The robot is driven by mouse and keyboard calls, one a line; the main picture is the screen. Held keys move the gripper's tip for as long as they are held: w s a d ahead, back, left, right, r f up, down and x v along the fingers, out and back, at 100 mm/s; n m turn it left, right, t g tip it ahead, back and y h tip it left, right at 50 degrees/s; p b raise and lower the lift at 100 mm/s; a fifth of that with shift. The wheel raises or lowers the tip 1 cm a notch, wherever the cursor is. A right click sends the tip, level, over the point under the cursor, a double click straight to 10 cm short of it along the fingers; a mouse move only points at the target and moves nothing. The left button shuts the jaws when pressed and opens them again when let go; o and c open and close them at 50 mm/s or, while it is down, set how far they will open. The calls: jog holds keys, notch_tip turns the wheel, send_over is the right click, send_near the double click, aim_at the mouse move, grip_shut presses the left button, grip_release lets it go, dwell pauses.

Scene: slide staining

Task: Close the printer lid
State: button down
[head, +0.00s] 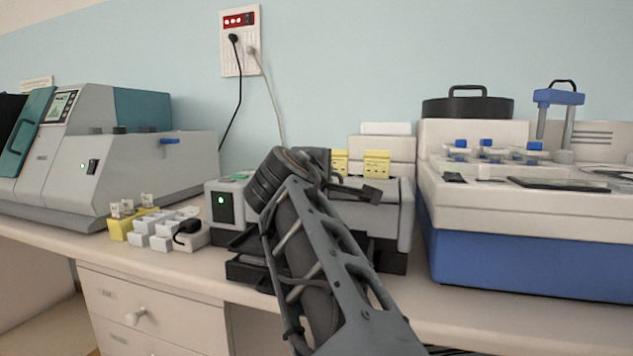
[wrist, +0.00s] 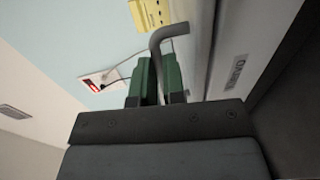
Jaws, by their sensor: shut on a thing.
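The grey printer (head: 405,225) stands on the bench in the middle of the head view, with a green light on its dark left panel (head: 222,208). My arm hides much of its front and lid, so I cannot tell how far the lid is open. My gripper (head: 372,194) is over the printer's upper front. In the wrist view, my gripper's green fingers (wrist: 157,80) are close together around a bent grey rod (wrist: 170,32), which looks like a handle. A grey panel with a small label (wrist: 236,72) is close beside it on the right.
A blue-and-white machine (head: 520,260) stands close on the right. A grey-and-teal machine (head: 165,170) is on the left, with small white blocks (head: 165,230) in front. Yellow clips (head: 377,163) are behind the printer's top. A wall socket (head: 240,42) has hanging cables.

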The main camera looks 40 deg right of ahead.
jog(key=shift+f, duration=0.55)
jog(key=c, duration=1.5)
grip_release()
jog(key=shift+r, duration=0.1)
jog(key=shift+a, duration=0.1)
